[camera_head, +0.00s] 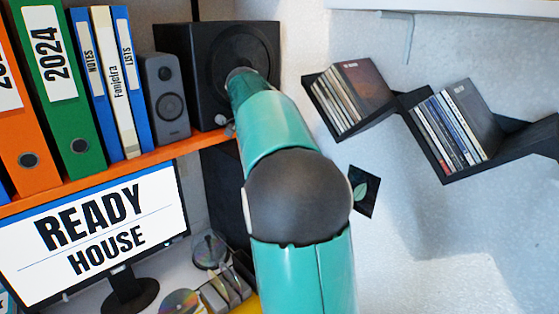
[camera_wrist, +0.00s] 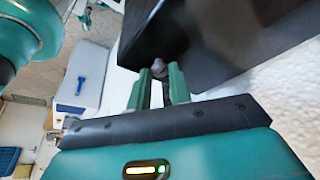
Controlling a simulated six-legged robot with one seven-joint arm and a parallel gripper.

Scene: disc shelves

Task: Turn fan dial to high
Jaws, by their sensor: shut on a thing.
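In the wrist view, my gripper (camera_wrist: 160,78) has its two green fingers on either side of a small grey knob (camera_wrist: 158,65), which looks like the dial. The knob is at the edge of a large dark body (camera_wrist: 220,40), and its shaft shows between the fingers. My gripper is shut on it. No dial markings or pointer can be made out, so its setting cannot be told. In the head view, my teal arm reaches up to a black box with a round front (camera_head: 190,60) on the orange shelf; my gripper is hidden there.
The orange shelf (camera_head: 120,163) also holds binders (camera_head: 60,120) and a grey speaker (camera_head: 165,95). A monitor (camera_head: 95,235) stands below, with discs (camera_head: 208,250) beside it. Black wall shelves (camera_head: 455,172) with disc cases are at the right.

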